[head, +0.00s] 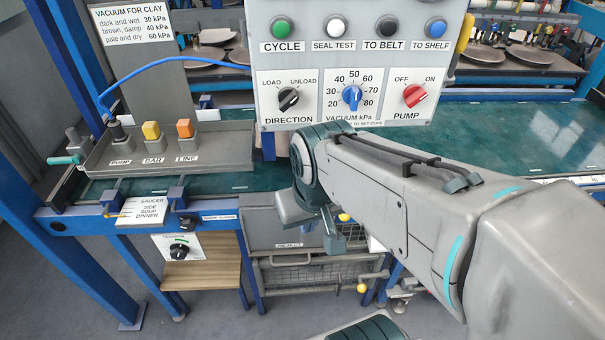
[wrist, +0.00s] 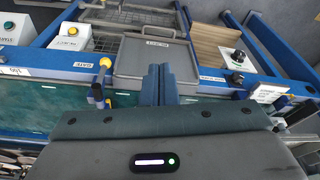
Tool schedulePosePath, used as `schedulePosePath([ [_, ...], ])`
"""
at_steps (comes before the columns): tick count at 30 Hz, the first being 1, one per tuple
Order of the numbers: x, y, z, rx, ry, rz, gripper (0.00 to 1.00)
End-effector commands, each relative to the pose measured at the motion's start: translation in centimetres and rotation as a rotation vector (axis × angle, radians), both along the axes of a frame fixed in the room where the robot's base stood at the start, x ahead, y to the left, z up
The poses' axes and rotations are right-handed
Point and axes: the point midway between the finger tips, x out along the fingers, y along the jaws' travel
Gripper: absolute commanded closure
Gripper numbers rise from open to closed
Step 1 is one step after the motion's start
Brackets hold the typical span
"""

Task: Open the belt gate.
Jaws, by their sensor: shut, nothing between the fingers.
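A label reading GATE (wrist: 82,65) is on the blue belt frame in the wrist view. Beside it stands a lever with a yellow knob (wrist: 105,62). A yellow knob (head: 344,217) also shows in the head view, just right of my gripper, partly hidden by my arm. I cannot make out the gate itself or whether it is open. My gripper (wrist: 160,70) is shut and empty, its fingers together over the near edge of the grey reject tray. The lever stands to their left in the wrist view, apart from them. In the head view my gripper (head: 331,238) points down at the belt's front edge.
The green belt (head: 490,130) runs behind my arm. The grey reject tray (head: 262,235) is below the front rail, over a wire basket (head: 310,275). A control panel (head: 330,100) hangs above the belt. A lever box (head: 215,150) stands at left. A tension dial (head: 179,250) is below it.

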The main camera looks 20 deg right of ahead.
Motion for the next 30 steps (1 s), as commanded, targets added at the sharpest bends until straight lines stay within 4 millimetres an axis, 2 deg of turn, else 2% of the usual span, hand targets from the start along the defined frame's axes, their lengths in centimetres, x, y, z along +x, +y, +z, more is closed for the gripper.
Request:
schedulePosePath([
  [8, 0.0, 0.0, 0.0, 0.000, 0.001, 0.000, 1.00],
  [13, 0.5, -0.1, -1.3, -0.014, 0.056, -0.005, 1.00],
  [20, 2.3, -0.4, -6.2, -0.134, 0.271, -0.038, 1.00],
  [30, 6.0, -1.2, -13.5, -0.540, 0.482, -0.118, 1.00],
])
